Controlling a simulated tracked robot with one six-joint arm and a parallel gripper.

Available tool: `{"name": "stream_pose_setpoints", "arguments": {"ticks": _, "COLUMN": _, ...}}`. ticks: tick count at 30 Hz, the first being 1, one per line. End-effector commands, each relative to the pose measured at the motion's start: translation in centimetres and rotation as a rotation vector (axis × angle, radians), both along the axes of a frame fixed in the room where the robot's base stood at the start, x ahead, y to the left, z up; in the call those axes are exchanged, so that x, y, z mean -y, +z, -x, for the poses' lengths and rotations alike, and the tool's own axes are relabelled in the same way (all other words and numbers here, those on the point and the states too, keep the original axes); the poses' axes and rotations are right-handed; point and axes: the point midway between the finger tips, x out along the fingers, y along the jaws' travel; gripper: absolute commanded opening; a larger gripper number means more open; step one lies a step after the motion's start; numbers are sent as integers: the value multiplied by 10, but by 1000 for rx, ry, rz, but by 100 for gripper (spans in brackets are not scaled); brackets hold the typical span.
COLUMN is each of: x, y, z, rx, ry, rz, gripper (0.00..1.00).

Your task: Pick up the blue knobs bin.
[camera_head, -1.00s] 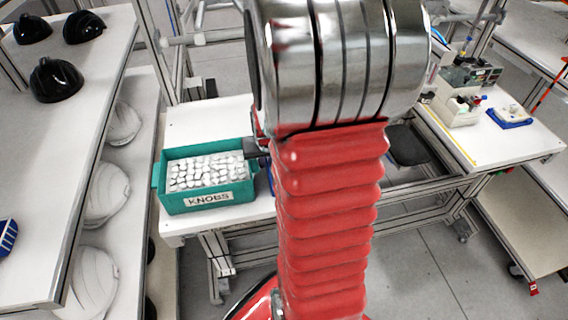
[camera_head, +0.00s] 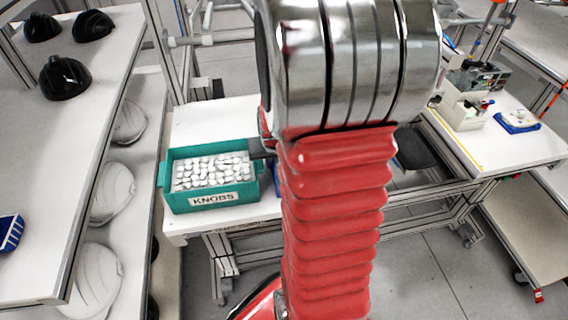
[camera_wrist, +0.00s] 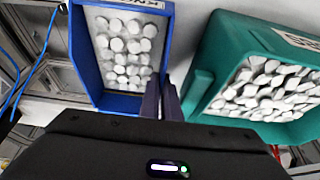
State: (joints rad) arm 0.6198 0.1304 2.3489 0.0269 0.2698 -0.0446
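The blue knobs bin (camera_wrist: 85,60) is at the upper left of the wrist view, full of round white knobs, with a partly visible label at its far end. In the head view only a thin blue sliver (camera_head: 277,181) shows beside my arm. My gripper (camera_wrist: 161,84) has its two dark fingers close together at the bin's near right corner. The left finger overlaps the corner and the right one is just outside the wall. Whether they clamp the wall is not clear. In the head view my arm hides most of the gripper.
A teal bin (camera_head: 211,198) labelled KNOBS, also full of white knobs, stands close to the right of the fingers in the wrist view (camera_wrist: 203,85). A shelf with black and white helmet shells (camera_head: 66,78) is at the left.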

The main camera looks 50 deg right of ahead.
Motion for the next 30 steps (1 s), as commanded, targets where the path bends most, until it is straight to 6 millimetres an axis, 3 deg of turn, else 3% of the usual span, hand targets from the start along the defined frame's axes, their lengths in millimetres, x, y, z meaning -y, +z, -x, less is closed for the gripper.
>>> {"name": "stream_pose_setpoints", "arguments": {"ticks": 8, "x": 1, "y": 14, "z": -1, "rx": 3, "ry": 0, "rz": 2, "gripper": 0}}
{"name": "stream_pose_setpoints", "arguments": {"ticks": 22, "x": 1, "y": 88, "z": -1, "rx": 5, "ry": 0, "rz": 2, "gripper": 0}}
{"name": "stream_pose_setpoints", "arguments": {"ticks": 30, "x": 0, "y": 101, "z": -1, "rx": 1, "ry": 0, "rz": 0, "gripper": 0}}
